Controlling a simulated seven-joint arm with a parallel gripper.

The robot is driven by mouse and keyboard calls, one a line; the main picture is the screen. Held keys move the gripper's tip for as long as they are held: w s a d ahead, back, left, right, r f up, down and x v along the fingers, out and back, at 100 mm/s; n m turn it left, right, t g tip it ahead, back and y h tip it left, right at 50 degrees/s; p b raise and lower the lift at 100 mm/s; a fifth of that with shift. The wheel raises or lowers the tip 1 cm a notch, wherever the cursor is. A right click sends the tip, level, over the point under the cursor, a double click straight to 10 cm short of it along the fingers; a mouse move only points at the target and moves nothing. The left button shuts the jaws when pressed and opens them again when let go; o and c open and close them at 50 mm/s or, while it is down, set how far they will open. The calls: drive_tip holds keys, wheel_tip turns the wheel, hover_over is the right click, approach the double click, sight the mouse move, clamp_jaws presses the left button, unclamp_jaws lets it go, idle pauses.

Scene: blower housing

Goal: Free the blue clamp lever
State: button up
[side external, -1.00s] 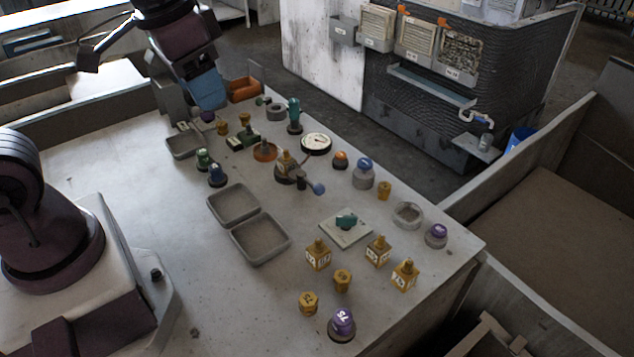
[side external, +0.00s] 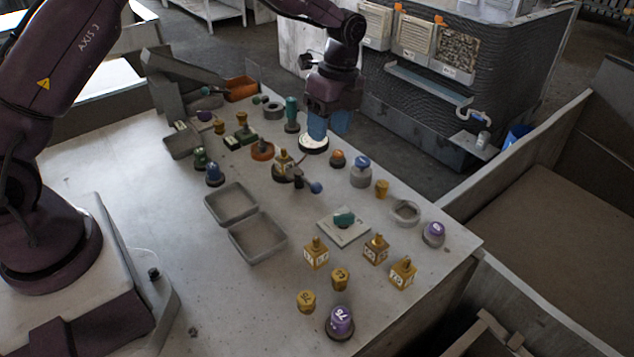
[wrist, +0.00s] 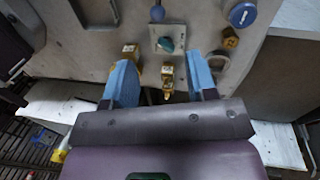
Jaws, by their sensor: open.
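The clamp lever ends in a blue ball (side external: 316,187). Its arm reaches right and toward the camera from a brass-coloured clamp body (side external: 283,165) on a dark round base. In the wrist view the blue ball (wrist: 157,13) is at the top edge, and the rest of the lever is mostly out of frame. My gripper (side external: 328,132) has blue fingers pointing down. In the side view it appears above and behind the lever, over the round gauge (side external: 314,147). The gripper (wrist: 160,75) is open, with nothing between its fingers and apart from the lever.
A blue-topped grey knob (side external: 361,168) and an orange-topped one (side external: 337,158) stand right of the lever. A green post (side external: 292,112) stands behind it. A teal knob on a square plate (side external: 342,228) is in front. Grey trays (side external: 258,238) lie to the left. Table front left is clear.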

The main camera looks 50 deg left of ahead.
sight(317, 183)
drive_tip(key=shift+m, duration=0.5)
drive_tip(key=s+f, duration=0.1)
drive_tip(key=f, duration=0.7)
drive_tip(key=s+f, duration=0.1)
drive_tip(key=f, duration=0.3)
drive_tip(key=shift+s+f, duration=0.35)
drive_tip(key=shift+f, duration=0.05)
clamp_jaws()
